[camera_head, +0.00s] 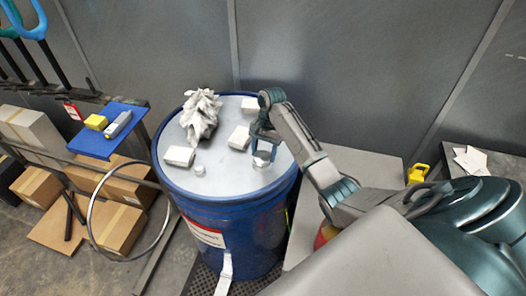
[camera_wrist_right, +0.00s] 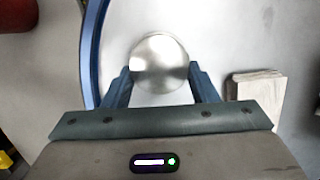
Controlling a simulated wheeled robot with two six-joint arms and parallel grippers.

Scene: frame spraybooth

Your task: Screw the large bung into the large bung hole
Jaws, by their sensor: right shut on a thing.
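A blue drum (camera_head: 232,232) with a pale grey top stands in the middle of the head view. My right gripper (camera_head: 264,153) is over the right part of the drum top, fingers pointing down. It is shut on the large bung (camera_head: 261,161), a round silvery metal piece. In the right wrist view the bung (camera_wrist_right: 160,62) sits between the two blue fingers (camera_wrist_right: 160,84). The large bung hole is not visible; I cannot tell whether the bung is in it. My left gripper is not in view.
On the drum top are a crumpled grey rag (camera_head: 201,117), several pale blocks (camera_head: 179,156) and a small round white piece (camera_head: 199,170). A blue shelf (camera_head: 93,143) with yellow and grey items stands left. Cardboard boxes (camera_head: 110,222) lie below it. A grey wall is behind.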

